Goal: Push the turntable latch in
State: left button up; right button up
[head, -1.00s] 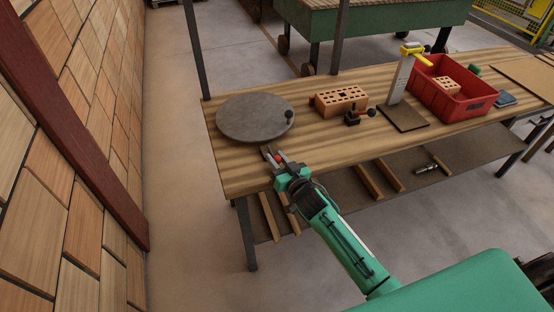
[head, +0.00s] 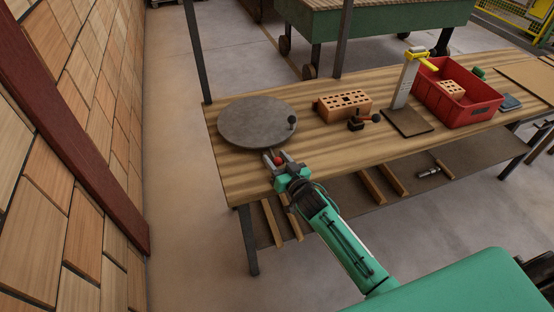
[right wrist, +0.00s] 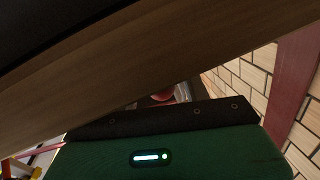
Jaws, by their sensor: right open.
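The turntable (head: 257,124) is a flat grey disc with a black knob (head: 291,122) on its right rim, lying on the left end of the wooden bench. A small red rounded piece (head: 281,159), perhaps the latch's knob, shows at the bench's front edge just in front of the disc. My right gripper (head: 274,156) is open there, its fingers pointing at the disc and close around the red piece; I cannot tell whether they touch it. The red piece also shows, partly hidden, in the right wrist view (right wrist: 163,95). My left gripper is out of view.
On the bench (head: 240,177), to the right, are a perforated brick (head: 344,104), a black clamp with a red-tipped handle (head: 362,121), a stand with a yellow top (head: 407,85) and a red crate (head: 470,112). A dark post rises behind the turntable. A lower shelf holds wooden bars.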

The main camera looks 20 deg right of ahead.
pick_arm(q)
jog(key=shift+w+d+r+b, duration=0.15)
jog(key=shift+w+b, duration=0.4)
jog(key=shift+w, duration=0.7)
pick_arm(e)
jog(key=v, duration=1.3)
jog(key=shift+s+d, duration=0.15)
jog(key=shift+s, duration=0.15)
